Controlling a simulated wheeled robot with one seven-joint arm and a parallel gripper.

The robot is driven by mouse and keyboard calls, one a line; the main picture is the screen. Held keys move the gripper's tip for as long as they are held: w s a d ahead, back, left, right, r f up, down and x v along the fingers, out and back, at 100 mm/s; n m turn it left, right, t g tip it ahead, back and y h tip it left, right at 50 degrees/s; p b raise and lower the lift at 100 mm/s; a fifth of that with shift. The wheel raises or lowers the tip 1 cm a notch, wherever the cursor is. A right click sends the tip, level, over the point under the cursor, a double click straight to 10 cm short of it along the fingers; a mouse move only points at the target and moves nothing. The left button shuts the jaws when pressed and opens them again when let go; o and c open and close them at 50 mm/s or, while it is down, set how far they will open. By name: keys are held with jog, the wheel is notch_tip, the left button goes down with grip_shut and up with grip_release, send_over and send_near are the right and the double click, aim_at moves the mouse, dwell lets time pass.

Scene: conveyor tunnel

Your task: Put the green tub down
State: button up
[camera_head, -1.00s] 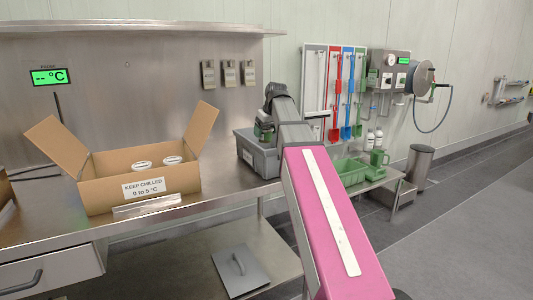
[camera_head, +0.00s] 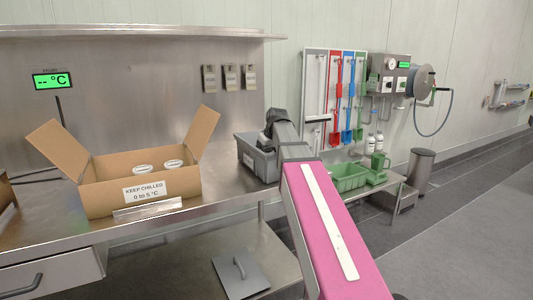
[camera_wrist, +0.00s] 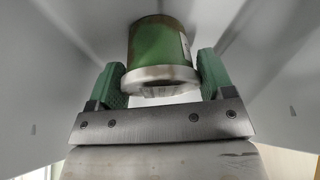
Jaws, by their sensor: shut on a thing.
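The green tub (camera_wrist: 160,45) is between my fingers in the wrist view, with a pale metallic-looking rim toward the palm. My gripper (camera_wrist: 160,75) is shut on it with green finger pads on either side. In the head view my gripper is down in the grey bin (camera_head: 262,166) on the steel bench, and the bin wall and my arm hide the tub. Pale grey walls surround the tub in the wrist view. I cannot tell whether the tub touches the bin floor.
An open cardboard box (camera_head: 110,197) labelled "KEEP CHILLED" stands left on the bench (camera_head: 225,190), holding two white-lidded tubs (camera_head: 173,164). Bare bench lies between box and bin. A green crate (camera_head: 348,183) sits on a low stand to the right.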

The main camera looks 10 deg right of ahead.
jog(key=o, duration=1.3)
jog(key=v, duration=1.2)
jog(key=shift+r, duration=0.15)
